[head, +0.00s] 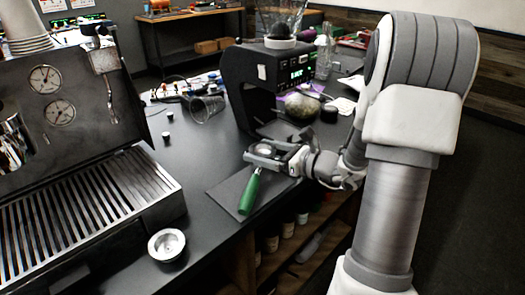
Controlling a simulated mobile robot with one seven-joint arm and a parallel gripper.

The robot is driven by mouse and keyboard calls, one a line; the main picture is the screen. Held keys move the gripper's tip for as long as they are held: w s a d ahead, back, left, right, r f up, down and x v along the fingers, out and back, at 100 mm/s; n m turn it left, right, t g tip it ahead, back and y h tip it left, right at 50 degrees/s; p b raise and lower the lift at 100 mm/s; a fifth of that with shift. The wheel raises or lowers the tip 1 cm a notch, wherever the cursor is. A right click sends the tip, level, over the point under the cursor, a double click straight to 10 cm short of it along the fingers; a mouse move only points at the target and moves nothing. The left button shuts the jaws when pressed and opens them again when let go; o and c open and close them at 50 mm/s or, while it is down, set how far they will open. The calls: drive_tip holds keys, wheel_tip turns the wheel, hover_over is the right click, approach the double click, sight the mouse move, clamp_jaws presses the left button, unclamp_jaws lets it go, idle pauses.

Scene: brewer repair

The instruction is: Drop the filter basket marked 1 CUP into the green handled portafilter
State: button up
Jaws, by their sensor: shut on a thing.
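The green handled portafilter (249,193) lies on a dark grey mat (226,192), its handle pointing toward the front. Its metal head is mostly hidden under my gripper (263,153). My gripper reaches in from the right, directly over the head, and is shut on a small round silver thing that looks like a filter basket (264,149). I cannot read a marking on it, nor tell whether it touches the portafilter. Another round silver metal basket (166,245) stands on the counter at the front left; its marking cannot be read.
The espresso machine (80,130) with its slatted drip tray (90,222) fills the left. A black grinder (262,85) stands behind my gripper. The counter (195,180) between machine and mat is clear.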

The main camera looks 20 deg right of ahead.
drive_tip(key=o, duration=1.1)
drive_tip(key=shift+r+p, duration=2.8)
drive_tip(key=shift+r, duration=0.7)
